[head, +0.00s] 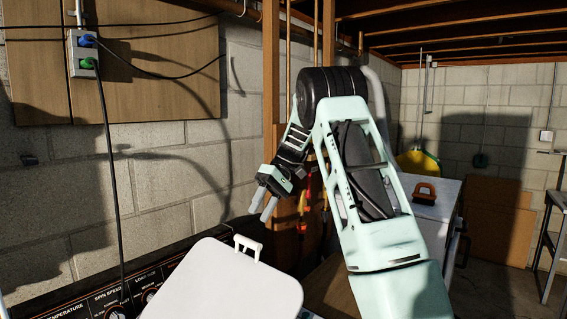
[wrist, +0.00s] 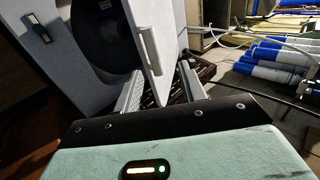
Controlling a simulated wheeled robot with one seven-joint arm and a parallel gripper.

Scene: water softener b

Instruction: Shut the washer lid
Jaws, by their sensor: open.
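The white washer lid (head: 225,282) stands raised in the lower middle of the head view, in front of the black control panel (head: 95,290). A small white handle (head: 248,246) sticks up at its far top edge. In the wrist view the lid (wrist: 165,25) stands steeply, with its handle (wrist: 149,50) on the near face. The dark round tub opening (wrist: 92,38) shows to its left. My gripper (head: 260,213) is open and empty, above and beyond the handle, with fingers pointing down. In the wrist view the lid's corner overlaps the space between my fingers (wrist: 162,75); contact cannot be told.
A block wall with an outlet box (head: 82,52) and hanging cables stands behind the washer. A wooden post (head: 270,100) rises behind my arm. Several blue-and-white tubes (wrist: 270,65) lie in the wrist view.

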